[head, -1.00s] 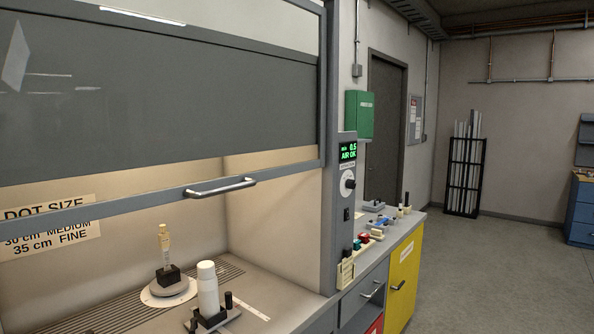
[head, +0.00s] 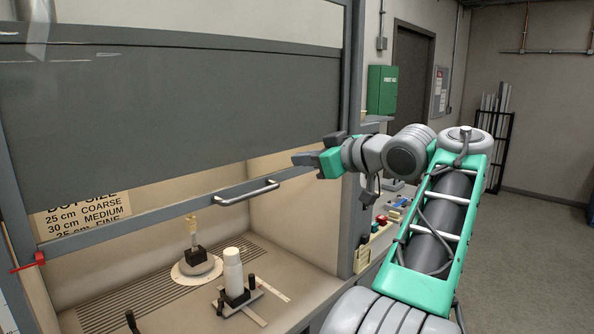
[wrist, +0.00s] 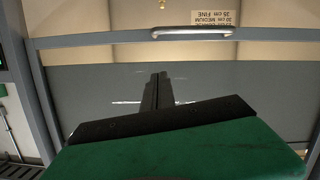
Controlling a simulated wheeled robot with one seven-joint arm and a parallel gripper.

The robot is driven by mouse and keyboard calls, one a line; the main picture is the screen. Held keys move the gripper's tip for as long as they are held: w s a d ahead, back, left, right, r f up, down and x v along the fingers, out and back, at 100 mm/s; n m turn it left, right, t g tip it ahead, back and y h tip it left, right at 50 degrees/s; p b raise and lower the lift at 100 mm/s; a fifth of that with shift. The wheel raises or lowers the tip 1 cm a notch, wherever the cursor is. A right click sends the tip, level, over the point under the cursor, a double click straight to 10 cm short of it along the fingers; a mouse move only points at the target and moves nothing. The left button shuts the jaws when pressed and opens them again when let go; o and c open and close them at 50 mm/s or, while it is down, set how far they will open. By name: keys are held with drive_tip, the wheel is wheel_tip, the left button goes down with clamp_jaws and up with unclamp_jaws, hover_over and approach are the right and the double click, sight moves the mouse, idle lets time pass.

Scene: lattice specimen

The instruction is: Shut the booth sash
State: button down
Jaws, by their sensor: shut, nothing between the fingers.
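The booth sash has a grey lower rail (head: 150,221) with a silver bar handle (head: 247,191). The sash is partly raised, with an open gap under its rail into the lit booth. My gripper (head: 298,160) is in front of the sash, above and right of the handle in the head view, and appears apart from it. In the wrist view, which is upside down, the fingers (wrist: 157,92) are shut together and empty. The handle (wrist: 192,33) shows beyond them, near the top of that view.
Inside the booth, a white bottle (head: 233,270) stands in a dark holder, and a pale figure (head: 192,228) stands on a round turntable (head: 197,268). A red clip (head: 28,265) is on the left frame. Small items lie on the counter to the right, partly behind my arm.

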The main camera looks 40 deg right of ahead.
sight(267, 176)
drive_tip(key=b+x, duration=0.1)
drive_tip(key=x, duration=0.8)
drive_tip(key=shift+w+a, duration=0.15)
drive_tip(key=f, duration=0.3)
drive_tip(key=shift+d, duration=0.35)
drive_tip(key=shift+d+f, duration=0.15)
drive_tip(key=shift+f, duration=0.4)
